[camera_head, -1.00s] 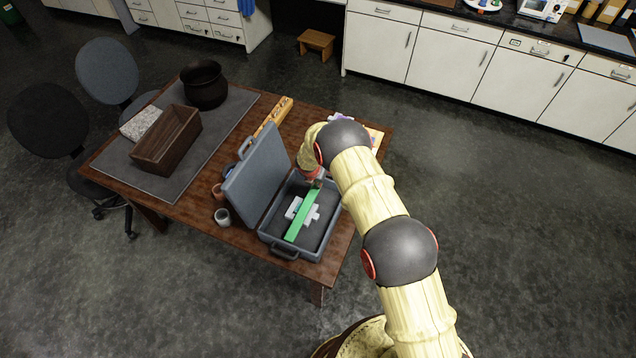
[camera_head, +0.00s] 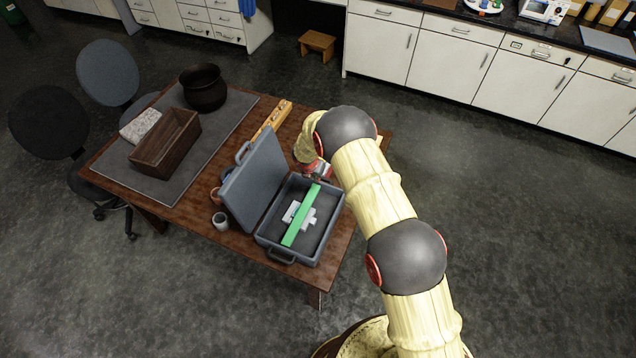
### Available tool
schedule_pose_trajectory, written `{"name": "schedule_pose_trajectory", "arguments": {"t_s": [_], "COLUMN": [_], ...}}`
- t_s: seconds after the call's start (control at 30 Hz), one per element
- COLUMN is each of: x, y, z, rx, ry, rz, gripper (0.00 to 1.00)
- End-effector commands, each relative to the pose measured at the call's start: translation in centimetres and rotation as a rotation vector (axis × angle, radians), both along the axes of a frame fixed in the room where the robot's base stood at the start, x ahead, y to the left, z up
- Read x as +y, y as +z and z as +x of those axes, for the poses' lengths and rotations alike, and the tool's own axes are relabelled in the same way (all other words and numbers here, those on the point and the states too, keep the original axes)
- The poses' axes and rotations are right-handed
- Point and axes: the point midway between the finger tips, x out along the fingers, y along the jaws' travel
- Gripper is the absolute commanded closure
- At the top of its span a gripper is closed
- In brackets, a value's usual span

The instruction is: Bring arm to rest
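My gripper (camera_head: 318,176) is at the end of my arm, just above the back of the open grey case (camera_head: 329,238) on the wooden table. It is small and partly hidden by my arm, so I cannot tell whether its fingers are open or shut. A green bar (camera_head: 300,216) lies at a slant inside the case, over a pale cross-shaped piece (camera_head: 308,219). The bar's far end is close to my gripper; I cannot tell whether they touch.
The case's raised lid (camera_head: 253,183) stands at its left. A small grey cup (camera_head: 221,220), a brown wooden box (camera_head: 165,145), a dark pot (camera_head: 204,88) and a speckled block (camera_head: 141,124) are on the table (camera_head: 190,218). Open floor (camera_head: 520,220) lies right.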

Motion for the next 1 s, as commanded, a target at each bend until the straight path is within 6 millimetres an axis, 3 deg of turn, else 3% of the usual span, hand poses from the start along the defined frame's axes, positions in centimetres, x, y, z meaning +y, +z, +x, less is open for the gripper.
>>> {"name": "schedule_pose_trajectory", "arguments": {"t_s": [0.2, 0.4, 0.77, 0.93, 1.0], "x": [0.1, 0.0, 0.0, -0.5, -1.2], "y": [4.2, 6.5, 7.0, 6.9, 6.2], "z": [0.0, 0.0, 0.0, -0.5, -1.9], "rx": [-0.001, 0.000, -0.002, -0.011, 0.004], "ry": [0.001, 0.001, -0.020, -0.212, -0.346], "rz": [-0.001, 0.000, 0.006, 0.053, 0.071], "gripper": [1.00, 1.00, 1.00, 1.00, 1.00]}}
